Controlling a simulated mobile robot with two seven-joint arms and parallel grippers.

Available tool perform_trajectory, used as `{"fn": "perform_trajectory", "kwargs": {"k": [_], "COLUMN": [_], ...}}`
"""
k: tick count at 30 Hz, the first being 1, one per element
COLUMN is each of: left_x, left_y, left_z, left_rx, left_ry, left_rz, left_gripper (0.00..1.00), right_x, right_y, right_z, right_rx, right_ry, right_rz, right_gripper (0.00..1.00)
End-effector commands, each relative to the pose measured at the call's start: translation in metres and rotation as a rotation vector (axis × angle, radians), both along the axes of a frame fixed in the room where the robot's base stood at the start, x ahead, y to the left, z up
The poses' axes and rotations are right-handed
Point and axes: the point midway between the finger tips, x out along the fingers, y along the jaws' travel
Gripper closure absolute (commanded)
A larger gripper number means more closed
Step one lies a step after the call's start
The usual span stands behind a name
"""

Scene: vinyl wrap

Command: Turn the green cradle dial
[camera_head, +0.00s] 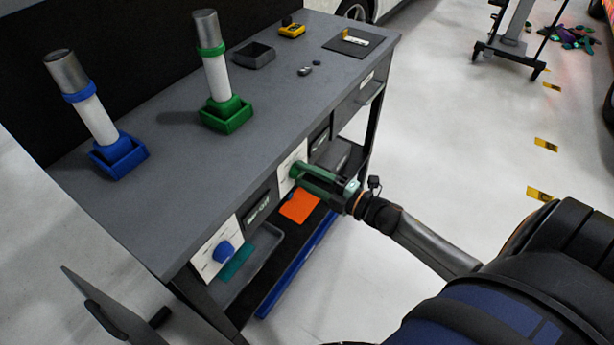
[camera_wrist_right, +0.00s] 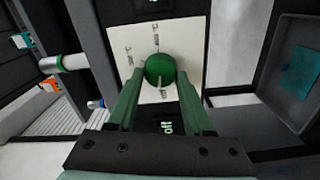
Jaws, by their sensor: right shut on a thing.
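The green cradle dial (camera_wrist_right: 160,70) sits on a white panel (camera_wrist_right: 198,40) with printed labels, on the front of the grey bench. My right gripper (camera_wrist_right: 156,88) is shut on the dial, a finger on each side of it. In the head view the right gripper (camera_head: 297,172) reaches the panel from the right and mostly hides the dial. The green cradle (camera_head: 228,115) stands on the bench top and holds an upright white roll (camera_head: 217,78) with a green band and a grey top. My left gripper is not seen.
A blue dial (camera_head: 224,251) is on another panel to the left. A blue cradle (camera_head: 119,157) with a similar roll stands on the bench. A dark tray (camera_head: 253,56) and a yellow item (camera_head: 291,30) lie further back. A shelf with an orange sheet (camera_head: 300,206) is below.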

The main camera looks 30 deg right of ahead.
Motion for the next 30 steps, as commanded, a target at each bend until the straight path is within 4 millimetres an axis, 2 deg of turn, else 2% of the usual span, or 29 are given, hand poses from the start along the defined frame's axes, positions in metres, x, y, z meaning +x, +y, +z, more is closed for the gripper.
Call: {"fn": "perform_trajectory", "kwargs": {"k": [12, 29, 30], "left_x": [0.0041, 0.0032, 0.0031], "left_y": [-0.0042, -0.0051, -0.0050], "left_z": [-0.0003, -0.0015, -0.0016], "left_rx": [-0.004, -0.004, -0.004], "left_ry": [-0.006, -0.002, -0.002], "left_rz": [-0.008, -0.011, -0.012], "left_gripper": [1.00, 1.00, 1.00], "right_x": [-0.0002, -0.0003, -0.0003], "right_y": [0.0010, 0.0012, 0.0012], "right_z": [-0.0006, -0.0007, -0.0007], "right_rx": [-0.176, -0.203, -0.203], "right_ry": [-0.074, -0.085, -0.085], "right_rz": [0.002, 0.003, 0.003], "right_gripper": [1.00, 1.00, 0.46]}}
